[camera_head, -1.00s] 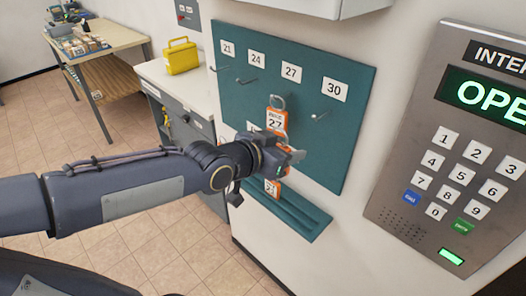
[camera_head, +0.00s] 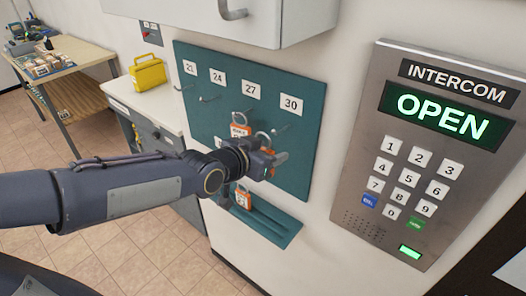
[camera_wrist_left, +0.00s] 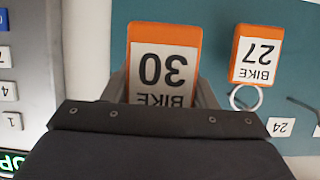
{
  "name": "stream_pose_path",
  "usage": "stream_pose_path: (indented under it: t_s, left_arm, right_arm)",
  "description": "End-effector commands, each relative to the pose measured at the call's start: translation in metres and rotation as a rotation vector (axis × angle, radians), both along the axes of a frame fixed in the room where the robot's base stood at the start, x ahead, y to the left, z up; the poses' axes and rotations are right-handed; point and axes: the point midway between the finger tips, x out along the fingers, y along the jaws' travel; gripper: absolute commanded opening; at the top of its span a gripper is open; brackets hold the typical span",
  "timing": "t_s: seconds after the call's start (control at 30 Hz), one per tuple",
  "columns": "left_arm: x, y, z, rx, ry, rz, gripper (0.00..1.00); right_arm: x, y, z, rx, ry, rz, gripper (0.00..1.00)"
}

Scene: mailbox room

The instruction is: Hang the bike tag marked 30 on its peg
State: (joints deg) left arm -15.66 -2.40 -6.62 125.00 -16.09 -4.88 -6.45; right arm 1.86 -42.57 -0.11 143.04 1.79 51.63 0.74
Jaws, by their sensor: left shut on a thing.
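My left gripper (camera_head: 274,160) is shut on the orange bike tag marked 30 (camera_wrist_left: 165,68), in front of the teal board (camera_head: 222,110). In the left wrist view the tag stands upside down between the fingers. In the head view its ring (camera_head: 262,137) shows above the gripper, while most of the tag is hidden. The white 30 label (camera_head: 291,104) is at the board's upper right. The peg below it (camera_head: 282,128) is bare, above and a little right of the held tag's ring. My right gripper is not in view.
The tag marked 27 (camera_head: 240,130) hangs left of my gripper, close by. Another orange tag (camera_head: 243,199) is at the ledge (camera_head: 274,222); its number is unclear. The intercom panel (camera_head: 365,165) stands right of the board. A wall cabinet (camera_head: 275,25) is above.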

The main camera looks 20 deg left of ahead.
Motion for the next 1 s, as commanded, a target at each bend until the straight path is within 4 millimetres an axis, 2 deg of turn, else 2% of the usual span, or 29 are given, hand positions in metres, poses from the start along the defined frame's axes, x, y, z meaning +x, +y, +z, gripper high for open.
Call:
stream_pose_path:
  t_s: [0.7, 1.0]
  left_arm:
    - [0.041, -0.015, -0.004, 0.001, 0.0, -0.001, 0.3]
    - [0.051, -0.019, -0.019, -0.002, -0.002, 0.0, 0.3]
  right_arm:
    - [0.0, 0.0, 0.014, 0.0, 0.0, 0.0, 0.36]
    - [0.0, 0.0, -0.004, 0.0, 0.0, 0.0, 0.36]
